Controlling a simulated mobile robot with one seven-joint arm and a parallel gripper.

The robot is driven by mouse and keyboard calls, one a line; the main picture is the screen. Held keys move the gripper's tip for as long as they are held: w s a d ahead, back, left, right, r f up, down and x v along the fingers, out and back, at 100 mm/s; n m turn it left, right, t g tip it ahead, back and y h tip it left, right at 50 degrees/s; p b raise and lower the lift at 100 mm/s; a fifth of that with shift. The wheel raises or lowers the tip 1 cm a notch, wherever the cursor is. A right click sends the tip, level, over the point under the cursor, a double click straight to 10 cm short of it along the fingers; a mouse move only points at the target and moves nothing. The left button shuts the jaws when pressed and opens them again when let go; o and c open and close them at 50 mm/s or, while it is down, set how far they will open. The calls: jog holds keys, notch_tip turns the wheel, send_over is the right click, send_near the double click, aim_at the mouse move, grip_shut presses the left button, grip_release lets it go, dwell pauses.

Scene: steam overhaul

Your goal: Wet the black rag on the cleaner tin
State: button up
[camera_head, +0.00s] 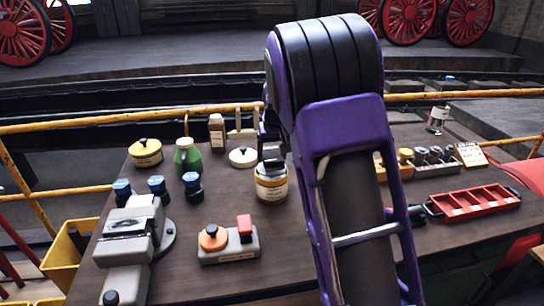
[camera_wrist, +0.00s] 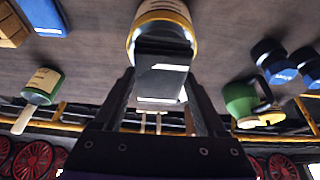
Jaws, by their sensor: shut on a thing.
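The cleaner tin (camera_head: 271,186), cream with a yellow rim, stands upright in the middle of the bench. The wrist view also shows the tin (camera_wrist: 158,10), upside down at the top. My gripper (camera_wrist: 162,85) is shut on the black rag (camera_wrist: 162,62), a dark block between the two fingers. In the head view the black rag (camera_head: 273,155) is at the tin's mouth, overlapping its top. I cannot tell how firmly it touches. My arm hides most of the gripper in the head view.
A green jug (camera_head: 187,158), a yellow tin (camera_head: 145,151), a white lid (camera_head: 243,157) and a brown bottle (camera_head: 216,130) stand left of and behind the tin. A grey block with an orange knob (camera_head: 213,238) is in front. A red tray (camera_head: 474,202) lies right.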

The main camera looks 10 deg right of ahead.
aim_at(271, 151)
notch_tip(271, 151, up, 2)
jog(key=shift+r+p, duration=0.2)
jog(key=shift+p, duration=0.35)
jog(key=shift+r, duration=0.95)
